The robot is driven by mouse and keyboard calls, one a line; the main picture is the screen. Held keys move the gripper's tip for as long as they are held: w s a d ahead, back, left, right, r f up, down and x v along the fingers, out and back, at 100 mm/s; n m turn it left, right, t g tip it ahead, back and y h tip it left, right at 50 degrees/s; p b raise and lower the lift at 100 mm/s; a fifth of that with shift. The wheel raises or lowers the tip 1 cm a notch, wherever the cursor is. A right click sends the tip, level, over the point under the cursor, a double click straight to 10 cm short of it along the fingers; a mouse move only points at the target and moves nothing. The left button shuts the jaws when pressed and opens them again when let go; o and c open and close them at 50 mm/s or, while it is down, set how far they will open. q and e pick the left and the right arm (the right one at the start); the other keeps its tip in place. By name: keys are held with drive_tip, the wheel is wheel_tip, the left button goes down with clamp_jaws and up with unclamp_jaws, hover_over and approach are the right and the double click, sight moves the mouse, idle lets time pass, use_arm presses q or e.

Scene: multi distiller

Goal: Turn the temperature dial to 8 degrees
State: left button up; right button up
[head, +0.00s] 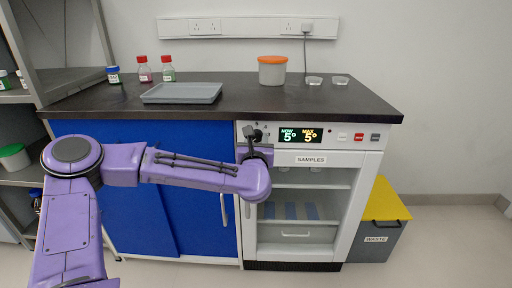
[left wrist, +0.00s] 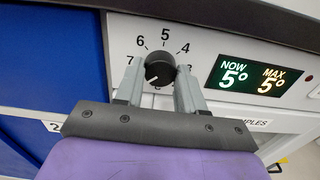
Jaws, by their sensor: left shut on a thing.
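The temperature dial (left wrist: 159,70) is a round black knob on the white front panel, ringed by printed numbers. In the left wrist view 6, 5 and 4 read clearly above it; others are partly covered. A small pale mark shows at the knob's lower left. My left gripper (left wrist: 160,88) has one grey finger on each side of the dial and is shut on it. In the head view this gripper (head: 254,137) is at the panel's left end and mostly covers the dial. The display (head: 300,135) reads NOW 5° and MAX 5°. My right gripper is not in view.
The dark counter (head: 225,103) overhangs just above the panel. Below is the open-fronted SAMPLES cabinet (head: 348,215), beside blue doors (head: 190,215). A grey tray (head: 182,93), bottles and an orange-lidded tub (head: 272,70) stand on the counter. A yellow-lidded waste bin (head: 385,205) stands right.

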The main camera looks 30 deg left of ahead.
use_arm(q)
drive_tip(key=shift+f, duration=0.15)
idle(0.4)
drive_tip(key=o, duration=1)
drive_tip(key=shift+o, duration=0.2)
drive_tip(key=v, duration=1)
drive_tip(key=shift+s+d, duration=0.2)
drive_tip(key=shift+s, duration=0.05)
